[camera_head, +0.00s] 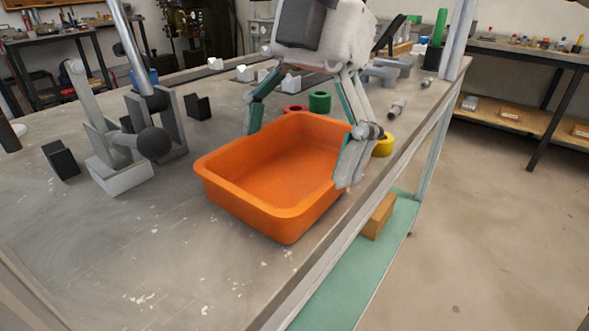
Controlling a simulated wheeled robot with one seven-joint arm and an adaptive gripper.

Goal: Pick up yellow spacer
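A yellow spacer (384,146) lies on the workbench near its right edge. It is partly hidden behind the right finger of my gripper (298,146). My gripper is open, with its fingers spread wide and nothing visible between them except the orange bin's area. The right finger overlaps the bin's right wall in the picture, and the left finger is at the bin's far left side. I cannot tell whether either finger touches the bin.
An empty orange bin (228,198) stands on the workbench (130,255). A red spacer (294,110) and a green spacer (320,101) lie behind it. A grey fixture (122,179) and black blocks (60,160) stand at left. The bench's front left is clear.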

